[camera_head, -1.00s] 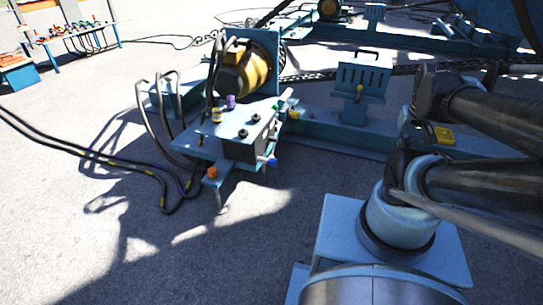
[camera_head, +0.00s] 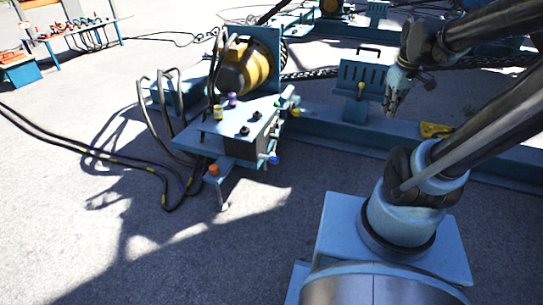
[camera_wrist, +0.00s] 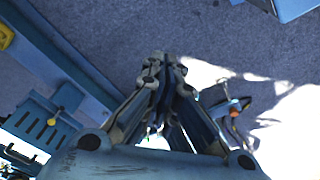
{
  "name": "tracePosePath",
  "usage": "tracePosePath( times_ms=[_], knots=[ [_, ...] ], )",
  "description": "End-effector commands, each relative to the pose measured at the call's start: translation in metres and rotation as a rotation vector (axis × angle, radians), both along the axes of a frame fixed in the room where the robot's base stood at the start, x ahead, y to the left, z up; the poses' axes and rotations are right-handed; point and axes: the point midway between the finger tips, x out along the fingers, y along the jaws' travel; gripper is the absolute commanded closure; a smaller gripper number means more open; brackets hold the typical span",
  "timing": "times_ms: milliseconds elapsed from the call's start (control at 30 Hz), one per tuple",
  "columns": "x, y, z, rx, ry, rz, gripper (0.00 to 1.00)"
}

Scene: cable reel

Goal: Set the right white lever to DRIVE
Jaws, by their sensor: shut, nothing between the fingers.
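My gripper (camera_head: 391,108) hangs from the arm at the upper right of the head view, fingers pointing down, in front of the slotted blue box. In the wrist view its fingers (camera_wrist: 165,60) are together and empty. The blue control stand (camera_head: 232,128) is left of it, well apart. Several small levers and knobs show on it, including a blue-tipped one (camera_head: 273,160) and an orange one (camera_head: 212,170). I cannot tell which is the right white lever, nor read any DRIVE mark. A yellow-tipped lever (camera_head: 361,87) is on the slotted box (camera_head: 351,105).
A yellow motor (camera_head: 241,72) stands behind the control stand. A blue beam (camera_head: 335,130) runs along the floor with a yellow piece (camera_head: 435,130) on it. Black cables (camera_head: 110,158) loop at the left. The concrete floor in front is clear.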

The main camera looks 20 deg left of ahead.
Motion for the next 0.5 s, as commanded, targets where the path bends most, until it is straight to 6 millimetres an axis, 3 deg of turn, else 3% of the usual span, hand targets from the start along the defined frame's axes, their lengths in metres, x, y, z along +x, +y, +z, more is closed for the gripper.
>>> tracePosePath(
  times_ms=[233, 500],
  knots=[
    [0.06, 0.035, 0.007, -0.025, 0.001, 0.266, 1.0],
    [0.122, 0.078, -0.001, -0.051, 0.001, 0.553, 1.0]
  ],
)
